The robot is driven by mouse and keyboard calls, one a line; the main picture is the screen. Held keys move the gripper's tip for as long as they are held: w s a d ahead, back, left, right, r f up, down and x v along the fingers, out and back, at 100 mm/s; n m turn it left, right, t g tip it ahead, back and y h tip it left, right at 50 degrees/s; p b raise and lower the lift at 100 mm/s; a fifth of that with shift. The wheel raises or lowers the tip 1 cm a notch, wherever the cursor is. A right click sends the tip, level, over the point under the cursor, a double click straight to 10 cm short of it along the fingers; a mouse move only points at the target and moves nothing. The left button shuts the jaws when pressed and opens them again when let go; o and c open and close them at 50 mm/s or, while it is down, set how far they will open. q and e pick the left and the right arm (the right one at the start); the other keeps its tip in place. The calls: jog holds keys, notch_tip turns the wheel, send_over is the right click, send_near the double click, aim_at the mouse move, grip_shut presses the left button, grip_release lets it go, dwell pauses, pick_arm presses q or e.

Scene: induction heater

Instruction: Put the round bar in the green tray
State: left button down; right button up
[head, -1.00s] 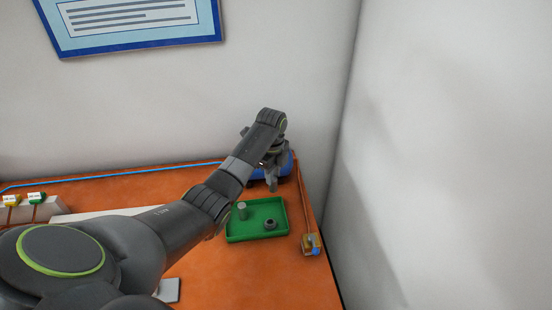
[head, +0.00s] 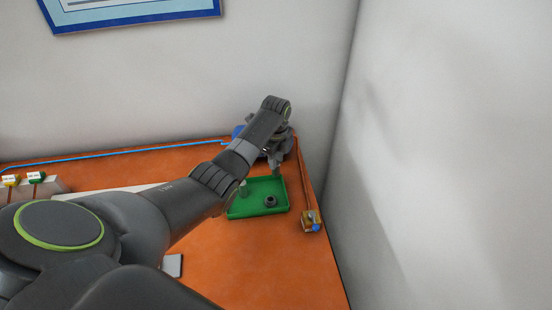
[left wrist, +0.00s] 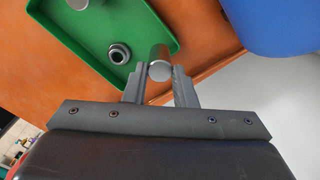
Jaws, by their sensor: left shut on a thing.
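My left gripper (head: 277,168) hangs at the back right of the green tray (head: 236,213) in the head view. In the left wrist view, the gripper (left wrist: 158,82) is shut on a grey metal round bar (left wrist: 159,67), with its round end facing the camera. There the bar overlaps the edge of the green tray (left wrist: 150,14); its height above it is unclear. In the head view I cannot make the bar out. The tray holds an upright grey cylinder (head: 243,189) and a dark ring (head: 270,201). My right gripper is not in view.
A blue object (head: 238,131) stands behind the tray, partly hidden by my arm; it also shows in the left wrist view (left wrist: 280,22). A small yellowish part with a blue knob (head: 311,221) lies right of the tray. The wall is close at right.

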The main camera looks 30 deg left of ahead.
pick_arm(q)
notch_tip(320, 180, down, 2)
jog(key=shift+f+b, duration=0.15)
jog(key=shift+b, duration=0.65)
jog(key=shift+w+f+b, duration=0.1)
jog(key=shift+f+b, duration=0.75)
jog(key=shift+f, duration=0.75)
jog(key=c, duration=1.1)
grip_release()
jog(key=shift+r, duration=0.1)
